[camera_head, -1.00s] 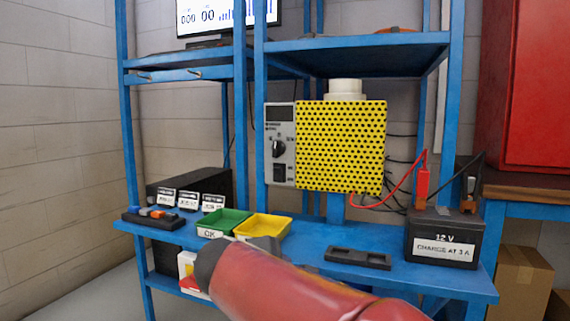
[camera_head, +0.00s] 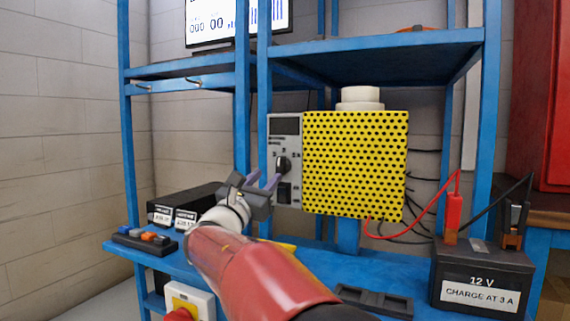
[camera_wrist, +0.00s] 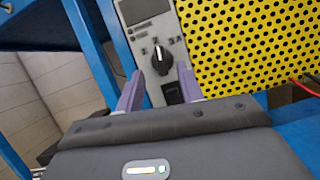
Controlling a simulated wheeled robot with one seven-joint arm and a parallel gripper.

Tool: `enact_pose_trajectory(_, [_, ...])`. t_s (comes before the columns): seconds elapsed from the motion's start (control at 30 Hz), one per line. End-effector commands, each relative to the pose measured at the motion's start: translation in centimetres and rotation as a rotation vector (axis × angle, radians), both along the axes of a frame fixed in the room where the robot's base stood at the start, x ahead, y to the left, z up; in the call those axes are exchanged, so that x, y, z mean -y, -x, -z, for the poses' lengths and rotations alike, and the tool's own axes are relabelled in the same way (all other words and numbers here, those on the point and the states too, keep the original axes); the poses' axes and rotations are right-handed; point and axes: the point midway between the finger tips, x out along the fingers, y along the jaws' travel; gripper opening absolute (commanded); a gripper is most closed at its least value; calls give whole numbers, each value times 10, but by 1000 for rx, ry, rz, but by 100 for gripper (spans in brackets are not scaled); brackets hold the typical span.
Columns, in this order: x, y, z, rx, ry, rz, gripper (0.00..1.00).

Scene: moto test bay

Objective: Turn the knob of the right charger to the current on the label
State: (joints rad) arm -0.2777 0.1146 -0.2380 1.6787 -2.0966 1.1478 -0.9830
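The charger is a yellow perforated box (camera_head: 355,165) with a grey control panel (camera_head: 287,130) on its left side. The black knob (camera_head: 283,165) sits mid-panel, below a dark display. In the wrist view the knob (camera_wrist: 161,60) has small marks above it; its white pointer looks roughly upward, near the middle mark. A black switch (camera_wrist: 172,93) is below it. My gripper (camera_head: 265,181) is open and empty, just left of and slightly below the knob. In the wrist view its two purple fingers (camera_wrist: 160,84) stand apart below the knob, not on it. The battery label (camera_head: 480,294) reads "CHARGE AT 3 A".
The 12 V battery (camera_head: 500,263) stands at the right of the blue bench, with red (camera_head: 452,215) and black clamps. Blue rack posts (camera_head: 243,90) stand near my gripper. A black box (camera_head: 185,205) and a red-and-yellow stop button (camera_head: 185,305) are at left.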

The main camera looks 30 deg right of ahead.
Motion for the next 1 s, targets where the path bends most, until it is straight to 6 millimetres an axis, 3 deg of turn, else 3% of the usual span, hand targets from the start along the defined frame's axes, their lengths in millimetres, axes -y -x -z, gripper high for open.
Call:
enact_pose_trajectory(0.5, [53,-37,-28,0,3,1,37])
enact_pose_trajectory(0.87, [57,-40,-29,0,2,0,37])
enact_pose_trajectory(1.0, [57,-40,-29,0,1,-1,19])
